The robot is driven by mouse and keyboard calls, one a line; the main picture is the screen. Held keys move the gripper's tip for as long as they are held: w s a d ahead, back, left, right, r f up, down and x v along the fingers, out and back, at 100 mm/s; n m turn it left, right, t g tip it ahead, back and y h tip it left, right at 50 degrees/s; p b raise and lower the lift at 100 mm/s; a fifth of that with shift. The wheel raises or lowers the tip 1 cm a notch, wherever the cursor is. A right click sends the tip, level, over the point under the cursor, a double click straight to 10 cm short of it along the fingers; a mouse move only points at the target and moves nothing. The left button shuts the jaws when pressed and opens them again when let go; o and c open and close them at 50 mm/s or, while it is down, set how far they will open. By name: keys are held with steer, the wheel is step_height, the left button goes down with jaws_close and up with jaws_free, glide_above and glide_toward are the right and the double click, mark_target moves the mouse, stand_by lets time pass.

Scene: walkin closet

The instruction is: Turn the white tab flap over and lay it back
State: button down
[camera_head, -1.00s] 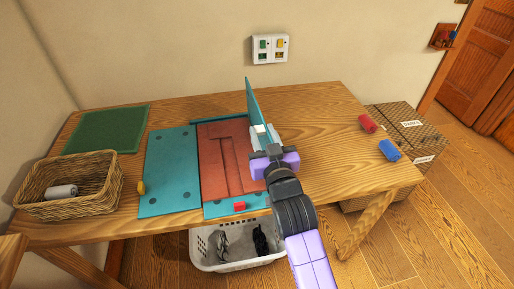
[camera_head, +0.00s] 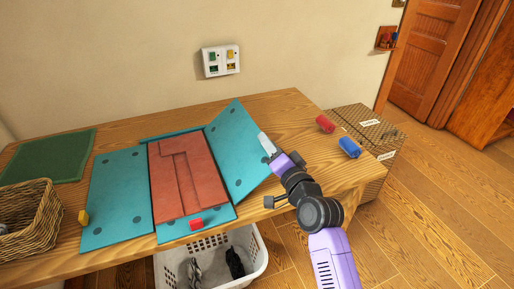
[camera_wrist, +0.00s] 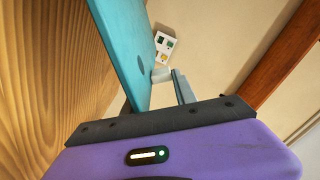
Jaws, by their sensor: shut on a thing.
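The white tab flap (camera_head: 238,150) is the right teal panel of a folding board. It stands tilted, leaning out to the right of the board's middle. Its white tab (camera_head: 266,143) is at the outer edge, and my gripper (camera_head: 270,150) is shut on it. In the wrist view the flap (camera_wrist: 122,45) fills the upper left, with the tab (camera_wrist: 161,74) at my fingertips. A folded red garment (camera_head: 190,182) lies flat on the middle panel. The flap's underside and the table behind it are partly hidden.
The left flap (camera_head: 115,195) with a yellow tab (camera_head: 83,217) and the lower flap with a red tab (camera_head: 196,224) lie flat. A wicker basket (camera_head: 45,215) is at left. Bare table lies beyond the flap.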

steer(key=f, duration=0.1)
steer(key=d+f+m+b, duration=0.2)
steer(key=shift+w+f, duration=0.2)
steer(key=shift+w, duration=0.15)
steer(key=shift+w+d+f+m+b, duration=0.1)
steer(key=shift+d+f+m+b, duration=0.25)
steer(key=shift+f+m, duration=0.25)
steer(key=shift+w+d+f+m+b, duration=0.1)
steer(key=shift+d+f+m+b, duration=0.15)
steer(key=shift+f+m+b, duration=0.35)
steer(key=c, duration=1.1)
jaws_free()
steer(key=shift+p+v, duration=0.4)
steer(key=shift+v, duration=3.5)
steer(key=shift+s, duration=0.15)
